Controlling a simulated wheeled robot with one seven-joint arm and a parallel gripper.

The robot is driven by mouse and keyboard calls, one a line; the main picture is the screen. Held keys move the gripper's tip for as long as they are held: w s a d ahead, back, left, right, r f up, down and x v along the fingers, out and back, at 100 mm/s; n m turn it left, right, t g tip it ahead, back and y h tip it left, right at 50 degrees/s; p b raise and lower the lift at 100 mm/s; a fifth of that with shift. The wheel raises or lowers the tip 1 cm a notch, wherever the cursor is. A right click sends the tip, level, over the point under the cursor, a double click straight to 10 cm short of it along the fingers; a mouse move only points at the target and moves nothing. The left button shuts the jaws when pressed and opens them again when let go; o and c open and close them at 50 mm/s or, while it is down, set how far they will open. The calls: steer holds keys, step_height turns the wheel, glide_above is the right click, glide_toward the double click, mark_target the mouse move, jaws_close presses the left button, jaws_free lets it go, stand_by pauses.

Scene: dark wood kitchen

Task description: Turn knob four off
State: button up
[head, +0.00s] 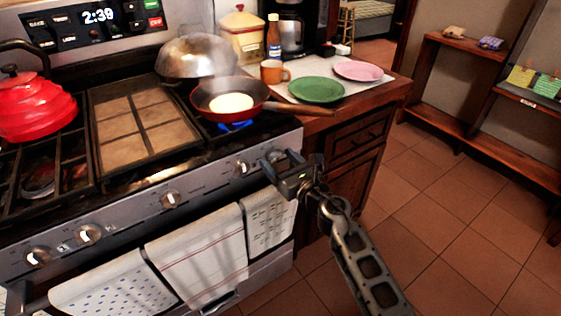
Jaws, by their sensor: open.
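A row of knobs runs along the stove's front panel. A blue flame (235,125) burns under the red pan (204,100), which holds something round and pale. Other knobs are at centre (171,200), left (88,235) and far left (38,257).
Towels (200,262) hang on the oven handle below the knobs. A red kettle (35,108) and a metal dome lid (197,56) stand on the stove. The pan handle (300,108) reaches right over the counter, near green and pink plates. The tiled floor at right is clear.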

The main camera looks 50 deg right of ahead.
steer(key=c, duration=1)
steer(key=shift+c, duration=0.2)
steer(key=shift+m, duration=0.3)
steer(key=m+p, duration=0.2)
steer(key=m, duration=0.1)
steer(key=shift+a+m, duration=0.1)
steer(key=shift+m, duration=0.2)
steer(key=m+p, duration=0.2)
steer(key=m, duration=0.3)
steer(key=shift+r, duration=0.1)
steer(key=m+p, duration=0.2)
steer(key=m, duration=0.3)
steer(key=shift+a+r+m, duration=0.1)
steer(key=shift+m, duration=0.2)
steer(key=shift+m+p, duration=0.7)
steer(key=shift+m, duration=0.8)
